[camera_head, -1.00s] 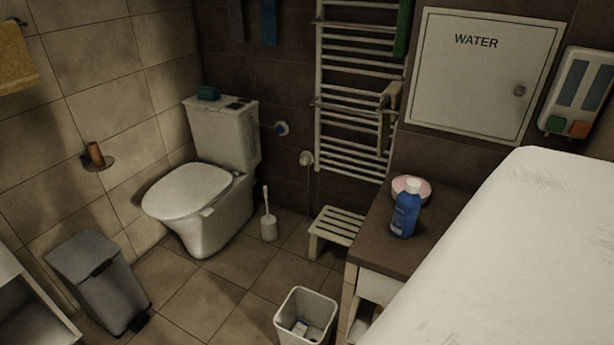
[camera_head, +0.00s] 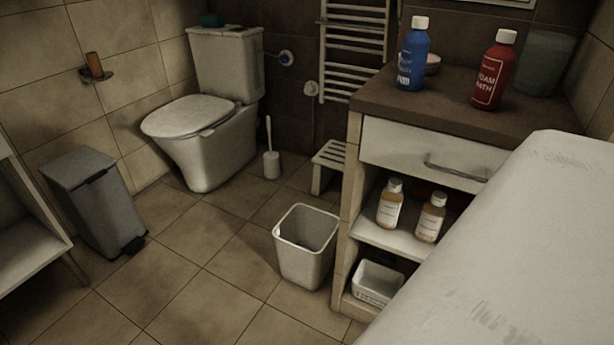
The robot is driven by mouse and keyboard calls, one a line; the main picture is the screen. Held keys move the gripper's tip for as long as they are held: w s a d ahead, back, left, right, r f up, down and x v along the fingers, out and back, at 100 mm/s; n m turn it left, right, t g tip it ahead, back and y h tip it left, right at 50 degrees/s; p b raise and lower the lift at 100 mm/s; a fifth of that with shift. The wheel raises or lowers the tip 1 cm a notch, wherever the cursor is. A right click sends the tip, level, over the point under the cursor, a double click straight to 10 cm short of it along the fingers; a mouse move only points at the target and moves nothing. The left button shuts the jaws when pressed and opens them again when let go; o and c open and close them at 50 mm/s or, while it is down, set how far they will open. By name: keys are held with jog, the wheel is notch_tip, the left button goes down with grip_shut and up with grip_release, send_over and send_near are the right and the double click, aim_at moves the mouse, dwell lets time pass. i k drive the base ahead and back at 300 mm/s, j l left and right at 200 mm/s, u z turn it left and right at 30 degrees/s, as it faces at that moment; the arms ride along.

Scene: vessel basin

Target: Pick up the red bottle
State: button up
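The red bottle (camera_head: 493,72) has a white cap and the words "FOAM BATH" on its side. It stands upright on the dark top of the cabinet (camera_head: 440,98), toward the right of the head view. A blue bottle (camera_head: 413,58) with a white cap stands to its left, apart from it. My gripper is not in view.
A greenish cup (camera_head: 545,62) stands just right of the red bottle. A large white surface (camera_head: 520,260) covers the lower right. Two small bottles stand on the shelf below the drawer (camera_head: 425,150).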

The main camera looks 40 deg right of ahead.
aim_at(498, 63)
jog(key=k+l+z, duration=0.15)
jog(key=z, duration=1.8)
